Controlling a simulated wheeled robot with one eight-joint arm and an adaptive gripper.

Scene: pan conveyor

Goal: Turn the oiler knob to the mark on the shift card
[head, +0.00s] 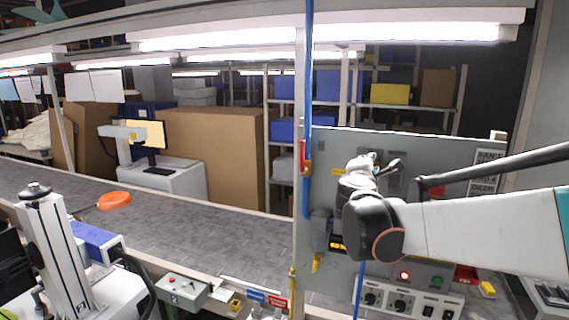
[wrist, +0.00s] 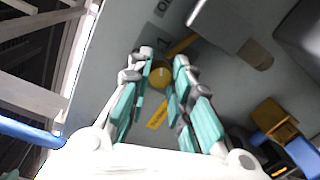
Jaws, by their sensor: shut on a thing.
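My gripper (head: 385,167) is up against the grey upright panel (head: 420,150) in the head view, and my arm hides part of the panel. In the wrist view, my gripper (wrist: 163,62) has its two teal-padded fingers closed in on a small round yellow-brass knob (wrist: 160,78), which I take for the oiler knob. A yellow arm or pipe (wrist: 181,46) shows just beyond it. A yellow label (wrist: 157,113) lies below the knob between the fingers. The knob's pointer and scale cannot be made out. A white lettered card (head: 488,171) is at the panel's right; I cannot tell if it is the shift card.
A control box (head: 410,300) with dials, switches and a red lit lamp is below my arm. A blue vertical pipe (head: 309,100) runs along the panel's left edge. The grey conveyor (head: 190,215) extends left. A grey block (wrist: 218,22) juts out near the fingers.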

